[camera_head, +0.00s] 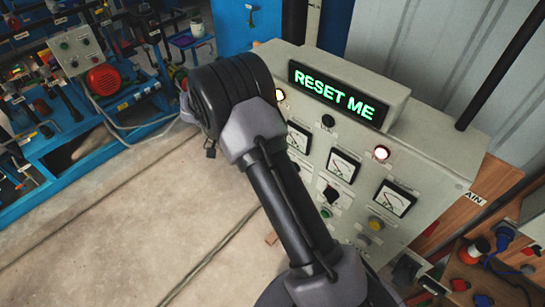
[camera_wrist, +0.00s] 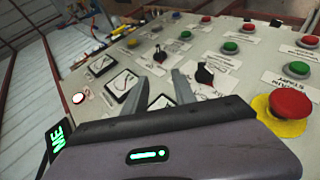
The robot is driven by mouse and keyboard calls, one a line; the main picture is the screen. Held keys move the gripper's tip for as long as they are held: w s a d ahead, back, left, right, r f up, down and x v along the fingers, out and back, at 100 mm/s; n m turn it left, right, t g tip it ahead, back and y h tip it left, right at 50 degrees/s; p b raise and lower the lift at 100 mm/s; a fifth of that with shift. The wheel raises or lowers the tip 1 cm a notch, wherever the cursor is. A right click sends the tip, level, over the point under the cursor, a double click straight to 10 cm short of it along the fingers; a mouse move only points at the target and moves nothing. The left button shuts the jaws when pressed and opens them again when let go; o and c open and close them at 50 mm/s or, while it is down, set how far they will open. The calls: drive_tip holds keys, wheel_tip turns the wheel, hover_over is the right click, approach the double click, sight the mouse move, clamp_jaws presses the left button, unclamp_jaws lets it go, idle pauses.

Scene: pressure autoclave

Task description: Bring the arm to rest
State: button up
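My arm (camera_head: 285,200) crosses the middle of the head view, rising from the bottom edge to a bent black joint in front of the control panel (camera_head: 430,150). My gripper (camera_wrist: 160,78) shows in the wrist view, with its two grey fingers apart and nothing seen between them. It points over the panel's face, near the dial gauges and a black rotary switch (camera_wrist: 204,74). Whether the fingertips touch the panel is unclear. The gripper cannot be made out in the head view. A display (camera_head: 338,92) on the panel reads "RESET ME" in green.
A red mushroom button on a yellow base (camera_wrist: 290,103) lies right of my gripper. A lamp (camera_head: 381,153) glows on the panel. Blue shelving with equipment (camera_head: 60,165) stands at left, and a wooden board with sockets at lower right. The concrete floor (camera_head: 130,230) is mostly clear.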

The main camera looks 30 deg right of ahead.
drive_tip(key=shift+s+d, duration=0.15)
drive_tip(key=shift+s, duration=0.05)
drive_tip(key=s+a+f+n+t+y+b, duration=0.2)
drive_tip(key=f+b, duration=0.6)
drive_tip(key=b, duration=0.6)
drive_tip(key=s+a+f+n+t+y+b, duration=0.3)
drive_tip(key=s+a+f+t+b, duration=0.3)
drive_tip(key=s+b, duration=0.4)
drive_tip(key=s+a+f+n+t+y+b, duration=0.2)
drive_tip(key=s+a+f+t+y+b, duration=0.3)
drive_tip(key=b, duration=1.3)
drive_tip(key=shift+s+a+f+n, duration=0.3)
drive_tip(key=shift+s+a+f, duration=0.55)
drive_tip(key=shift+f, duration=1.45)
drive_tip(key=shift+w+a, duration=0.2)
